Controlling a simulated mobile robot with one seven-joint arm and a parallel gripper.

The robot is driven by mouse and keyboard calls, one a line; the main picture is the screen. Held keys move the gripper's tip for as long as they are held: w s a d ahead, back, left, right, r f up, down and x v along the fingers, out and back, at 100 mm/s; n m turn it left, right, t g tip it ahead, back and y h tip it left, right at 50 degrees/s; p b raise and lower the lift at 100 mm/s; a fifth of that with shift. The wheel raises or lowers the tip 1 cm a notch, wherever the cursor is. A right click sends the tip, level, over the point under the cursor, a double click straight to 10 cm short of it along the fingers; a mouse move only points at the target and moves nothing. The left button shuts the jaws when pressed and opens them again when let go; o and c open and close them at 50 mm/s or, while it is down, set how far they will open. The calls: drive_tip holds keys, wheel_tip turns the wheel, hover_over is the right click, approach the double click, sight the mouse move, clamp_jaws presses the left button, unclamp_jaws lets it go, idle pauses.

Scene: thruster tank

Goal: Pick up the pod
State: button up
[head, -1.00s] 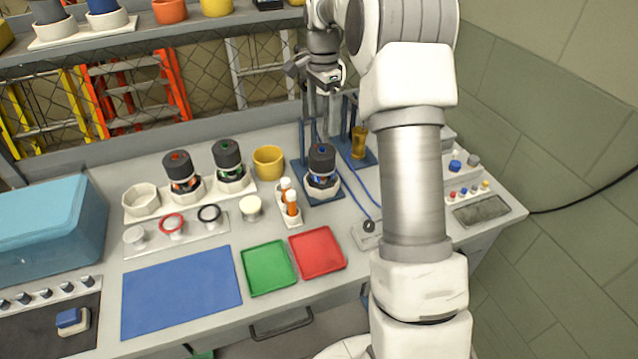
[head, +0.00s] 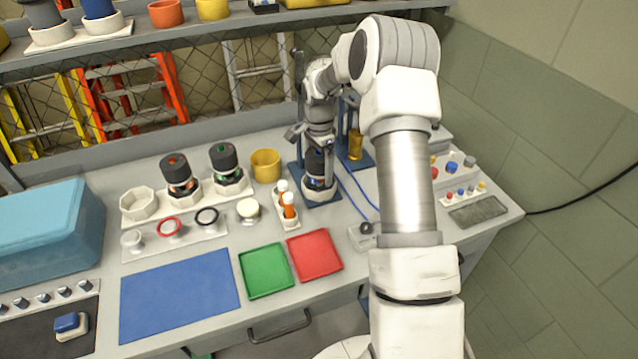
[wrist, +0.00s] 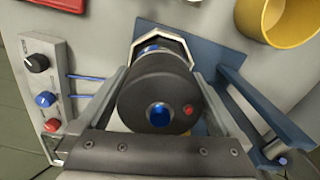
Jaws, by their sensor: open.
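The pod (head: 315,163) is a dark cylinder standing upright in a white octagonal seat (head: 320,195) on a blue stand. In the head view it is partly hidden by my gripper (head: 317,152). In the wrist view its black top (wrist: 135,105), with a blue centre dot and a small red dot, faces the camera. My gripper (wrist: 160,92) is open, with one finger on each side of the pod. I cannot tell whether either finger touches it.
A yellow cup (head: 265,165) and a rack of orange-filled vials (head: 288,207) stand close left of the stand. Blue uprights rise beside the pod. A knob panel (wrist: 45,75) shows at left in the wrist view. The green tray (head: 266,271) and red tray (head: 314,255) look empty.

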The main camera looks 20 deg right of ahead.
drive_tip(key=shift+f, duration=0.7)
drive_tip(key=shift+r, duration=0.1)
clamp_jaws()
